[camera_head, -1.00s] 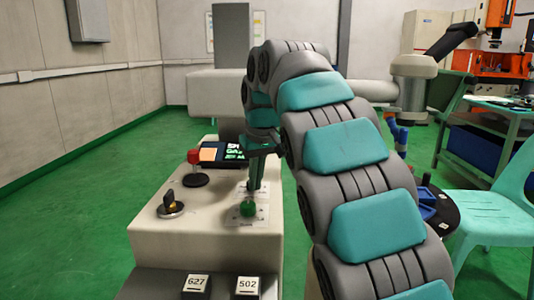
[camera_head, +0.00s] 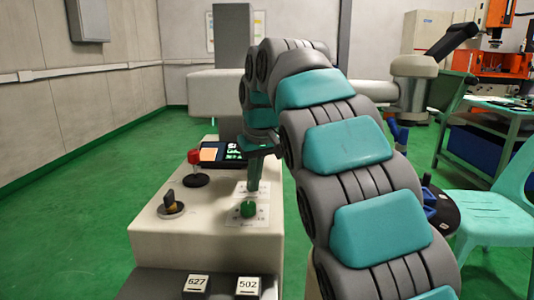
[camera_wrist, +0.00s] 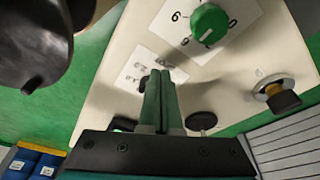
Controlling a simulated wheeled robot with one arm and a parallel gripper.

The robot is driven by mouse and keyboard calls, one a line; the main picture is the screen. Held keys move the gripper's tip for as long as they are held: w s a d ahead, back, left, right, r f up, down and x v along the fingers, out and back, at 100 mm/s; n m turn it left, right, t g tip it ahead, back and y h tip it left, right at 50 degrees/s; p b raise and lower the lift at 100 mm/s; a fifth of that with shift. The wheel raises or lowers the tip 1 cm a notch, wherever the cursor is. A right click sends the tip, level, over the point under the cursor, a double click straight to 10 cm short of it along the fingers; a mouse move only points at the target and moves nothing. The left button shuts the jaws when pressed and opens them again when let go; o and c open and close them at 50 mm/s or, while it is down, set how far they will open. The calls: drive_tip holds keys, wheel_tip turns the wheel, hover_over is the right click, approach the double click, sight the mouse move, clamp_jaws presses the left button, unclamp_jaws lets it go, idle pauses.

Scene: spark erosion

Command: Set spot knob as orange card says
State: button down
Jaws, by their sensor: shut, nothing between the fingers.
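A green knob (camera_head: 248,209) with a white pointer line stands on a white numbered plate on the console top. It also shows in the wrist view (camera_wrist: 210,22), where the pointer aims toward the plate's lower edge. The small orange card (camera_head: 209,154) is beside the dark screen; its writing is too small to read. My gripper (camera_head: 253,188) is shut and empty, pointing down just behind the green knob. In the wrist view its fingertips (camera_wrist: 160,75) are together and apart from the green knob. A second white plate (camera_wrist: 128,72) with a dark knob is partly hidden behind the fingers.
Tags 627 (camera_head: 196,284) and 502 (camera_head: 248,286) are at the front. A dark screen (camera_head: 231,150) is behind the gripper. A teal chair (camera_head: 497,210) stands right.

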drive_tip(key=p+v, duration=0.2)
drive_tip(key=v, duration=0.1)
drive_tip(key=shift+w+a, duration=0.2)
drive_tip(key=shift+w, duration=0.1)
drive_tip(key=v, duration=0.2)
drive_tip(key=shift+w+r, duration=0.2)
drive_tip(key=shift+r, duration=0.25)
drive_tip(key=shift+a, duration=0.15)
